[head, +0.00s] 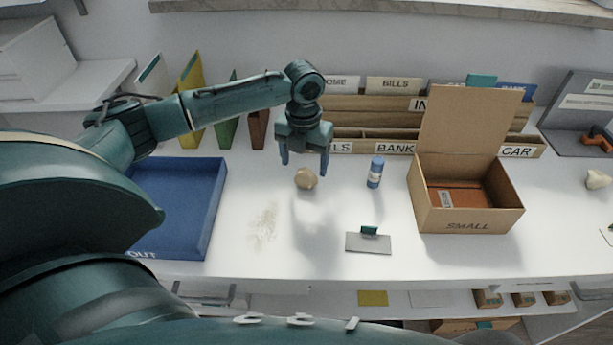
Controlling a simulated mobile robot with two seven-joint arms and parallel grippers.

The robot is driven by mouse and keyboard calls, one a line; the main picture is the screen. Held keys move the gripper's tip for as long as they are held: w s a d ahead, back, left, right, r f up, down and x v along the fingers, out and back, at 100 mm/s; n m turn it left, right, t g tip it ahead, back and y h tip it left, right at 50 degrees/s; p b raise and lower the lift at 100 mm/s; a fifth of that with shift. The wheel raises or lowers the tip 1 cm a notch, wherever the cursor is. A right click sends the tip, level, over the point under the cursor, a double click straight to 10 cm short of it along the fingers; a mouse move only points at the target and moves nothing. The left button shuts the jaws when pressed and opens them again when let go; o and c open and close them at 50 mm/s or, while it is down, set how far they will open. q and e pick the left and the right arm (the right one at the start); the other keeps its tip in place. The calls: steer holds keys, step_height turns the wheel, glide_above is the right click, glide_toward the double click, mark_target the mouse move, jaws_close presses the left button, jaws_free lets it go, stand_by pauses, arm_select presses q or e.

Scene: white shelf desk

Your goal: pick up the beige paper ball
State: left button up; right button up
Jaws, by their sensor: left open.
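The beige paper ball (306,179) lies on the white desk near the middle of the head view. My left gripper (305,164) points down just above and behind the ball. Its two fingers are spread apart with nothing between them. One finger hangs to the ball's left and the other to its upper right. I cannot tell exactly how high the fingertips are above the desk. My right gripper is not in view.
A blue glue stick (375,172) stands right of the ball. A grey plate with a green clip (368,242) lies in front. A blue tray (213,215) is left, an open cardboard box (467,221) right. A wooden letter organizer (375,103) stands behind.

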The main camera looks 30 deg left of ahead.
mark_target(304, 173)
arm_select(q)
step_height(304, 173, down, 6)
steer(key=shift+r, duration=0.15)
stand_by(0.3)
